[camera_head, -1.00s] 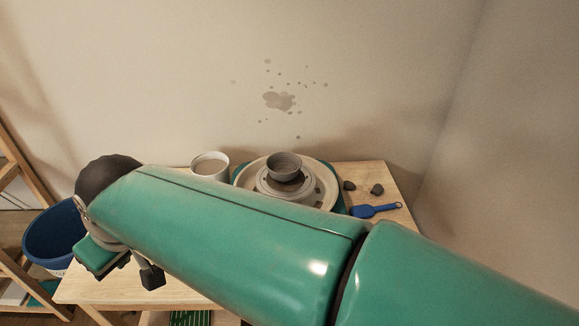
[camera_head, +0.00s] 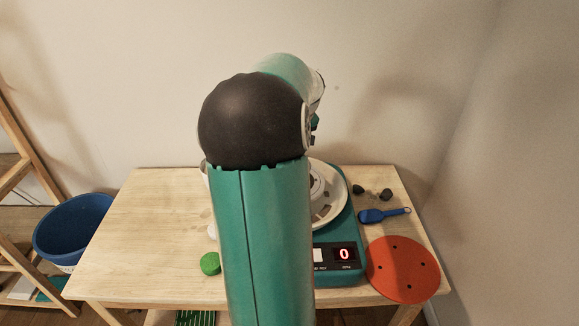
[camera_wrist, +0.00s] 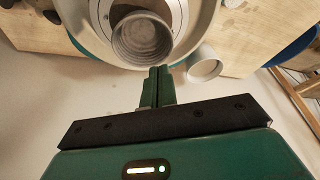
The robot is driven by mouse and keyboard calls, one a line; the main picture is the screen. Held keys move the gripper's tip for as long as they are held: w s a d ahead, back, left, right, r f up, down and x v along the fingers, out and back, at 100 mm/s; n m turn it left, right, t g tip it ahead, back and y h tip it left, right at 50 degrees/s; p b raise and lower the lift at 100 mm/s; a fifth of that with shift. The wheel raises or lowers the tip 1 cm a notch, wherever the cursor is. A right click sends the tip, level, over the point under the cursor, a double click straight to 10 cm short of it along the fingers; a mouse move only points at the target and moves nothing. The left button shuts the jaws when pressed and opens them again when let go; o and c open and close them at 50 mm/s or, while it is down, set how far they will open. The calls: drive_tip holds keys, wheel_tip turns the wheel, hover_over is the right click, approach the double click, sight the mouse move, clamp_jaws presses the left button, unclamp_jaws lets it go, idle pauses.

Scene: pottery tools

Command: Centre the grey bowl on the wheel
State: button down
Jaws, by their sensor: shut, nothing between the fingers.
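The grey bowl (camera_wrist: 142,40) shows in the wrist view, upright on the white wheel head (camera_wrist: 180,14). It sits off centre, towards the side where my gripper is. In the head view my arm hides the bowl, and only the right part of the wheel (camera_head: 335,208) shows. My gripper (camera_wrist: 159,71) is shut and empty, its fingertips close beside the bowl's wall-side edge. I cannot tell whether they touch it. In the head view the gripper is hidden behind my arm.
A white cup (camera_wrist: 204,66) stands close to the fingers. Right of the wheel lie dark lumps (camera_head: 386,194), a blue tool (camera_head: 382,215) and an orange disc (camera_head: 402,270). A green round piece (camera_head: 210,263) lies at the front. The table's left (camera_head: 150,220) is clear.

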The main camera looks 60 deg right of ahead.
drive_tip(key=d+f, duration=0.1)
drive_tip(key=f, duration=0.2)
drive_tip(key=d+f, duration=0.1)
drive_tip(key=f, duration=0.2)
drive_tip(key=d+f, duration=0.1)
drive_tip(key=f, duration=0.2)
drive_tip(key=shift+w+d+f, duration=0.3)
drive_tip(key=shift+w+d, duration=0.05)
drive_tip(key=shift+d, duration=0.05)
drive_tip(key=shift+f, duration=0.35)
drive_tip(key=shift+s+a+r, duration=0.2)
drive_tip(key=shift+s+a, duration=0.65)
drive_tip(key=shift+s, duration=0.3)
drive_tip(key=shift+s+a+f, duration=0.15)
drive_tip(key=shift+s+a, duration=0.05)
drive_tip(key=shift+s, duration=0.15)
drive_tip(key=shift+a, duration=0.1)
drive_tip(key=shift+s+a, duration=0.7)
drive_tip(key=shift+s, duration=0.35)
drive_tip(key=shift+w, duration=0.1)
